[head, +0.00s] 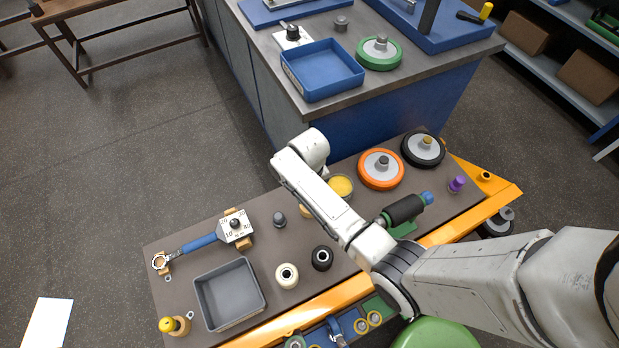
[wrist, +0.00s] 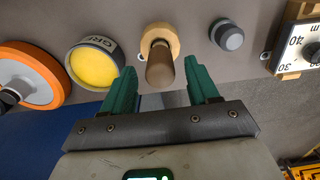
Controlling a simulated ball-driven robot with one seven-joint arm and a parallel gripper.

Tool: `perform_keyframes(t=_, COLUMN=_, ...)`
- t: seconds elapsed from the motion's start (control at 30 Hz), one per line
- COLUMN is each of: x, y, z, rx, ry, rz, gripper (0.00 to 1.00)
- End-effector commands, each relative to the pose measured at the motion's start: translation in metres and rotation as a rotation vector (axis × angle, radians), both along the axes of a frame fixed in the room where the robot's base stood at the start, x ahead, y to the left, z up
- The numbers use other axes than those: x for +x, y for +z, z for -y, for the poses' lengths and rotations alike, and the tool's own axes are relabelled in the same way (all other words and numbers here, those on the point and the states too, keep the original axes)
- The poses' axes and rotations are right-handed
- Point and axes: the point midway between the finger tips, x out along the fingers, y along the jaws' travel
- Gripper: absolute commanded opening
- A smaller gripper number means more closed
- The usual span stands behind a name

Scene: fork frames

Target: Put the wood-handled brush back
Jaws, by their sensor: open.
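A brown wooden handle (wrist: 160,70), which looks like the brush's, shows in the wrist view pointing toward the camera. It rises from a paler round wooden piece (wrist: 161,38) on the grey bench; no bristles show. My gripper (wrist: 162,72) is open, its green fingers on either side of the handle's end, with a gap to each. I cannot tell how deep the handle sits between them. In the head view my arm hides the gripper and most of this spot; only a bit of pale wood (head: 306,211) shows beside the arm.
Near the handle are a yellow-filled tin (wrist: 95,64), an orange wheel (head: 381,170) and a grey knob (head: 279,219). An empty grey tray (head: 229,294), a blue-handled tool (head: 200,243) and two small rollers (head: 287,275) share the bench. A blue-sided counter stands behind.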

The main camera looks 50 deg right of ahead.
Motion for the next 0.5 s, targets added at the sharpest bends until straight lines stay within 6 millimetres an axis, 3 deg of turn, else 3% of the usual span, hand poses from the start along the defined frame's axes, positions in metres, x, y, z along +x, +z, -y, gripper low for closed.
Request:
perform_keyframes(t=0.2, x=0.001, y=0.047, z=0.0, rx=-0.001, ry=0.001, rz=0.004, gripper=0.59)
perform_keyframes(t=0.5, x=0.001, y=0.08, z=0.0, rx=0.0, ry=0.0, rz=0.002, gripper=0.59)
